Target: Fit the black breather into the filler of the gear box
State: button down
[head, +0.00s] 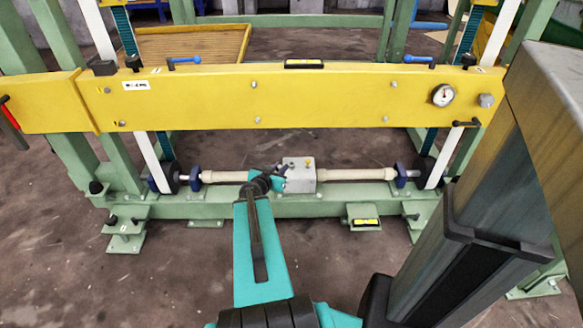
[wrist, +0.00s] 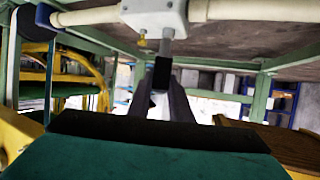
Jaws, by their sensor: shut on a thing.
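The gear box (head: 301,180) is a light grey block on the cream shaft line along the green lower beam. It also shows at the top of the wrist view (wrist: 152,14), which is upside down. A grey filler stub (wrist: 167,42) stands out from it, beside a small yellow fitting (wrist: 142,38). My gripper (wrist: 162,92) is shut on the black breather (wrist: 162,72), whose end lies close to the stub and in line with it. I cannot tell whether they touch. In the head view my gripper (head: 279,175) is at the box's left side; the breather cannot be made out there.
Cream shafts (head: 350,175) run to both sides of the box. Green posts stand left and right. Bare floor lies in front.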

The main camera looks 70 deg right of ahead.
jog(key=shift+d+f, duration=0.1)
jog(key=shift+s+d+f+b, duration=0.15)
jog(key=shift+d+b, duration=0.2)
jog(key=shift+b, duration=0.9)
jog(key=d+b, duration=0.1)
jog(key=b, duration=0.3)
jog(key=shift+d, duration=0.25)
jog(key=shift+d+b, duration=0.2)
jog(key=shift+b, duration=0.65)
jog(key=w+d+b, duration=0.1)
jog(key=d+b, duration=0.2)
jog(key=d, duration=0.9)
jog(key=shift+w+d+f, duration=0.15)
jog(key=shift+d+f, duration=0.05)
jog(key=shift+f, duration=0.25)
jog(key=shift+d+f+b, duration=0.25)
jog(key=shift+f+b, duration=0.25)
jog(key=shift+f, duration=0.4)
jog(key=shift+d+f+b, duration=0.2)
jog(key=shift+f+b, duration=0.25)
jog(key=shift+f, duration=0.45)
